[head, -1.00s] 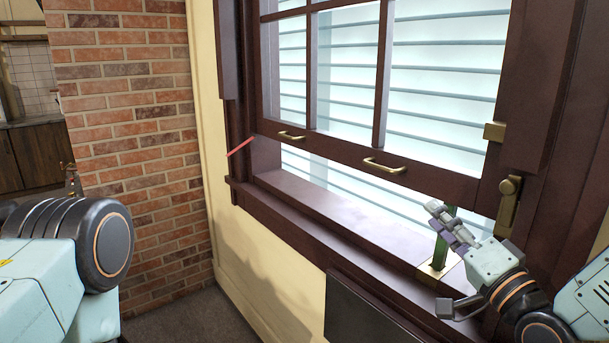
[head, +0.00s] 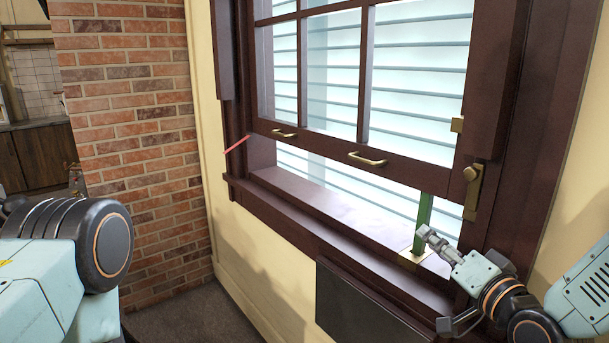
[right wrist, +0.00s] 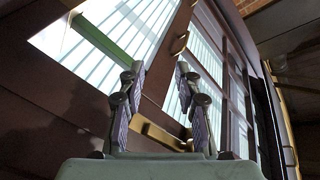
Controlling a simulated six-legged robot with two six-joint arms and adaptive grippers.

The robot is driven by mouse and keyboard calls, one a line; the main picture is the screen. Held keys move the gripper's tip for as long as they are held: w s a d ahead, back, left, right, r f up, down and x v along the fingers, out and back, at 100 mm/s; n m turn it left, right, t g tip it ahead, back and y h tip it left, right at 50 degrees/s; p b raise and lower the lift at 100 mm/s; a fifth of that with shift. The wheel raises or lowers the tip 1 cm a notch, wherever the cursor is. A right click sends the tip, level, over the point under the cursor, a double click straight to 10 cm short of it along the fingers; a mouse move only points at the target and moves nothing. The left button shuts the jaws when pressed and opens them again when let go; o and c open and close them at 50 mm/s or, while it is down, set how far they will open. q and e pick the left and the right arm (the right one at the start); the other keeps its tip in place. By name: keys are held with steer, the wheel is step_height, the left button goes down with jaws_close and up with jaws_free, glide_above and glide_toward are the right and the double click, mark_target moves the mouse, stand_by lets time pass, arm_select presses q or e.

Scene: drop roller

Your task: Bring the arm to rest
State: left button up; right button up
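My right gripper (head: 434,243) is in front of the right end of the window sill. In the right wrist view its two fingers (right wrist: 160,78) are spread, with nothing held between them. A green post (head: 424,212) stands on a brass plate (head: 412,254) on the sill and reaches up to the raised brown sash (head: 325,144). The fingertips overlap the post's lower part in the head view; I cannot tell whether they touch. The green post (right wrist: 108,38) shows left of the fingers in the wrist view. My left gripper is out of view; only part of that arm shows.
The sash carries two brass handles (head: 367,159). A brass latch (head: 472,190) sits on the right of the frame. A dark panel (head: 360,305) is below the sill. A red stick (head: 237,144) projects at the frame's left, near a brick wall (head: 135,120).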

steer(key=s+f+n+g+h+b, duration=0.15)
steer(key=s+f+g, duration=0.4)
steer(key=f, duration=0.65)
steer(key=s+f+n+g+h+b, duration=0.15)
steer(key=s+f+g, duration=0.4)
steer(key=f, duration=0.75)
steer(key=s+f+n+g+b, duration=0.1)
steer(key=s+f+g, duration=0.1)
steer(key=s+f, duration=0.3)
steer(key=s+f+g+h+b, duration=0.1)
steer(key=s+f, duration=0.4)
steer(key=s, duration=0.7)
steer(key=s+a+f+n+g+b, duration=0.1)
steer(key=s+f+g, duration=0.2)
steer(key=s+f, duration=0.3)
steer(key=s, duration=0.3)
steer(key=shift+n+h, duration=0.3)
steer(key=shift+r, duration=0.1)
